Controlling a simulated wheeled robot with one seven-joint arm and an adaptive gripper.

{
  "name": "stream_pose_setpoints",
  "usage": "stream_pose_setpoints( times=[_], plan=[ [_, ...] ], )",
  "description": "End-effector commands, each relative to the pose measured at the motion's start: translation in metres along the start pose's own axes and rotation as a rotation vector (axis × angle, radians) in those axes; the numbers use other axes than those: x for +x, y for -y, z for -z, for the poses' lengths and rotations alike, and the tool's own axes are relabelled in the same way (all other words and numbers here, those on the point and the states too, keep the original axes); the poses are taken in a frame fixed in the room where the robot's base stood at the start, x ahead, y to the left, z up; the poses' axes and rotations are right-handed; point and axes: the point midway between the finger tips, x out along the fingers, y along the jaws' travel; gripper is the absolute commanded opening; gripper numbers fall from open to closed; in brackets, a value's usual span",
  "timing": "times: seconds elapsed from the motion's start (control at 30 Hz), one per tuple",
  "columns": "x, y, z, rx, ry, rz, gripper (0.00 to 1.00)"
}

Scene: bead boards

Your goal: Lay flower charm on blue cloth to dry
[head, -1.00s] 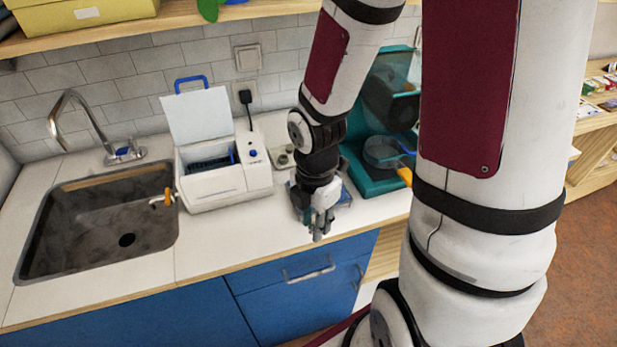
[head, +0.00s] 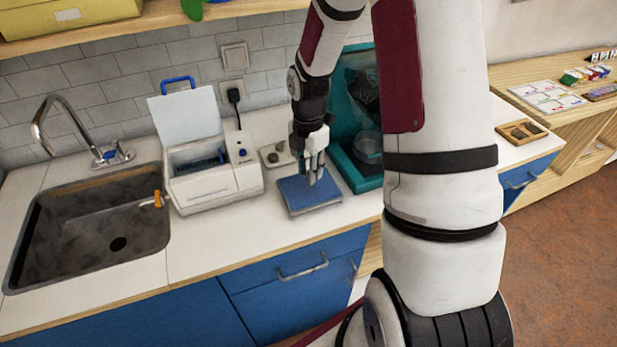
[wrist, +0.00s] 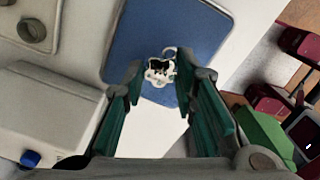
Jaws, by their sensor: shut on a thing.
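The blue cloth (head: 299,198) lies flat on the white counter, right of the white lidded machine. It also fills the upper middle of the wrist view (wrist: 170,28). My gripper (head: 312,178) points down over the cloth's right back part. In the wrist view my gripper (wrist: 160,72) is shut on the small white flower charm (wrist: 158,77), which has dark markings and a ring at its top. The charm shows against the cloth's near edge; whether it touches the cloth I cannot tell. The charm is too small to make out in the head view.
The open-lidded white machine (head: 210,182) stands left of the cloth, beside the sink (head: 85,225). A small tray with round pieces (head: 278,155) sits behind the cloth. A teal machine (head: 354,165) stands close on the right. The counter front left of the cloth is clear.

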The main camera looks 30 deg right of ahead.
Motion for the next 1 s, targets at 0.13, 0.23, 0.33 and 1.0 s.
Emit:
stream_pose_setpoints(
  times=[0.13, 0.23, 0.33, 1.0],
  plan=[
    [0.018, 0.002, 0.001, -0.001, -0.002, 0.004, 0.07],
    [0.03, 0.001, 0.001, -0.001, -0.001, 0.002, 0.07],
    [0.032, 0.0, 0.0, 0.001, 0.0, 0.0, 0.07],
    [0.034, 0.0, 0.001, 0.0, 0.0, 0.0, 0.46]
  ],
)
